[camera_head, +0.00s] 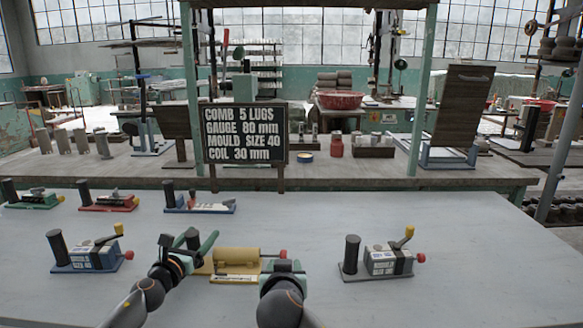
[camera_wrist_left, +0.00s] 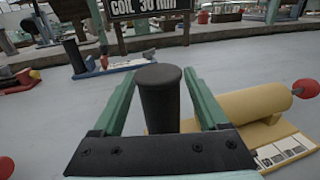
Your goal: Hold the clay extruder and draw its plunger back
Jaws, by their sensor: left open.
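The clay extruder has a yellow barrel (camera_head: 236,256) lying on a yellow base, with a red knob (camera_head: 283,254) at its right end. A black upright handle (camera_head: 193,236) stands at its left end. My left gripper (camera_head: 190,243) is open with its green fingers on either side of this handle. In the left wrist view the handle (camera_wrist_left: 159,98) stands between the fingers, with gaps showing, and the barrel (camera_wrist_left: 250,103) lies to the right. My right gripper (camera_head: 284,266) is just below the red knob; its arm hides its fingers.
Cranked devices stand left (camera_head: 92,256) and right (camera_head: 382,262) of the extruder on the grey table. Several smaller ones, such as a red-based one (camera_head: 108,203), line the back left. A black sign (camera_head: 244,133) stands behind.

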